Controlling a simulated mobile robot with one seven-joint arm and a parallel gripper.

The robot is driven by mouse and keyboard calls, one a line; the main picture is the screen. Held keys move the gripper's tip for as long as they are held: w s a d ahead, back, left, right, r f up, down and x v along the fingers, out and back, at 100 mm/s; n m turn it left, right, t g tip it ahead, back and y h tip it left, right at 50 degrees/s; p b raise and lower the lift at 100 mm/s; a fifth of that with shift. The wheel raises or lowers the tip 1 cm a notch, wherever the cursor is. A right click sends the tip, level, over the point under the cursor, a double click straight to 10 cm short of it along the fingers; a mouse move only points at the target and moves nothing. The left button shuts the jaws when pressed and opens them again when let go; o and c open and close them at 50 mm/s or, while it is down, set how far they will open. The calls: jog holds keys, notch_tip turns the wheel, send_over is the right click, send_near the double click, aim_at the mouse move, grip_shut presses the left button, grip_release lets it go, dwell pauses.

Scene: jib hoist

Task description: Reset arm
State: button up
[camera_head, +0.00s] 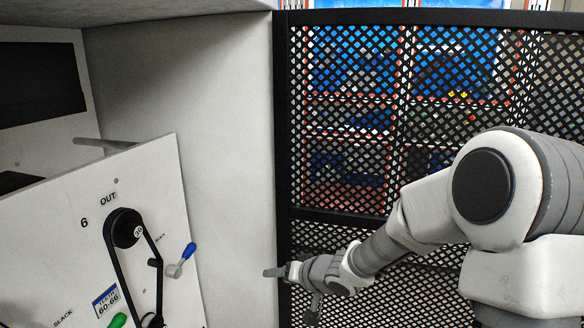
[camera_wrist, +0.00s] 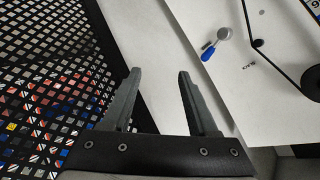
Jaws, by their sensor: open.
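My gripper (camera_head: 274,272) is at the end of my arm, which reaches in from the right in the head view. The wrist view shows its two dark fingers (camera_wrist: 160,76) apart with nothing between them. In the head view the fingertips are in front of the pale wall, right of a white panel (camera_head: 60,230). A crank lever with a blue handle (camera_head: 189,250) sticks out at the panel's right edge. The lever also shows in the wrist view, where its blue handle (camera_wrist: 208,54) is ahead and to the right of the fingers, apart from them.
A black mesh fence (camera_head: 345,120) stands behind my arm, with blue and red shelving behind it. The panel carries a black belt on a pulley (camera_head: 126,228) and a green handle (camera_head: 118,320). The pale wall (camera_head: 225,140) lies between panel and fence.

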jog(key=s+d+r+t+h, duration=0.1)
jog(key=s+d+r+h, duration=0.15)
jog(key=d+r, duration=0.2)
jog(key=s+d+r+h, duration=0.1)
jog(key=d+r+h, duration=0.2)
jog(key=d, duration=0.3)
jog(key=s+d+r+g+h, duration=0.1)
jog(key=s+d+r+h, duration=0.1)
jog(key=s, duration=0.6)
jog(key=s+d+r+m+g+h, duration=0.1)
jog(key=s+d+r, duration=0.2)
jog(key=s+d, duration=0.2)
jog(key=s, duration=0.3)
jog(key=shift+s+d+r+h, duration=0.15)
jog(key=shift+d+r+h, duration=0.15)
jog(key=shift+r+h, duration=0.05)
jog(key=s, duration=0.3)
jog(key=s+a+g+y, duration=0.1)
jog(key=s, duration=0.2)
jog(key=s+y, duration=0.1)
jog(key=s, duration=0.3)
jog(key=shift+a+f+n+g, duration=0.15)
jog(key=shift+a+n+g, duration=0.15)
jog(key=shift+g, duration=0.1)
jog(key=shift+c, duration=0.7)
jog(key=shift+s, duration=0.15)
jog(key=shift+a, duration=0.1)
jog(key=shift+a, duration=0.15)
